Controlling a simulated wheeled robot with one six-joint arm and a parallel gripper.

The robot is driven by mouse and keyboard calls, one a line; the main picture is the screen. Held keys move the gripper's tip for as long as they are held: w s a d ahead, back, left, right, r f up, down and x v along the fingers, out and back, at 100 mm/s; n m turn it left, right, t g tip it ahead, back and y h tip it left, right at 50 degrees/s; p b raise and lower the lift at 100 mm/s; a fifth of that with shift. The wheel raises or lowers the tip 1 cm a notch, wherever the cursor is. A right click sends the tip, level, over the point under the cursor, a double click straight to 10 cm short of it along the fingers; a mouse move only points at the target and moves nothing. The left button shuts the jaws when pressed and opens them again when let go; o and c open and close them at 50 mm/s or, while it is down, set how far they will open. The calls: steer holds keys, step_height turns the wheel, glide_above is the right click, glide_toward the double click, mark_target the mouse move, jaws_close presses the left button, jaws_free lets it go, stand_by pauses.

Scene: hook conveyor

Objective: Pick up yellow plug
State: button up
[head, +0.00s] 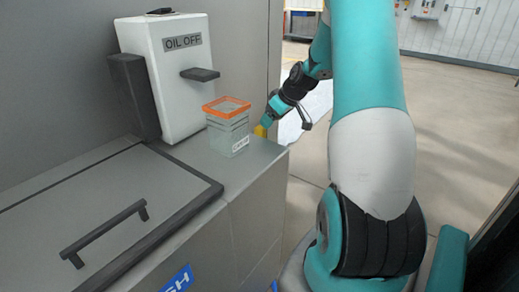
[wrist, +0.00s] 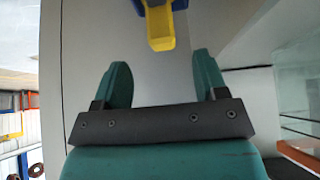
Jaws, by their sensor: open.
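The yellow plug (wrist: 160,25) shows at the top centre of the wrist view, in front of a pale surface. It lies ahead of my gripper (wrist: 163,75), roughly in line with the gap between the two teal fingers. The fingers are spread apart with nothing between them. In the head view, a small part of the yellow plug (head: 260,131) shows at the right end of the grey counter, beside my gripper (head: 268,122). My gripper partly hides it there.
A clear container (head: 228,137) with an orange rim stands on the counter, close left of my gripper. Behind it is a white dispenser (head: 175,75) marked "OIL OFF". A lid with a black handle (head: 105,232) is at front left. Open floor lies to the right.

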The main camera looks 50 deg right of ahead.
mark_target(260, 134)
steer(key=x, duration=1)
steer(key=shift+s+f+b, duration=0.1)
steer(key=shift+s+b, duration=0.1)
steer(key=shift+b, duration=0.1)
steer(key=c, duration=1.1)
jaws_close()
steer(key=shift+r, duration=0.25)
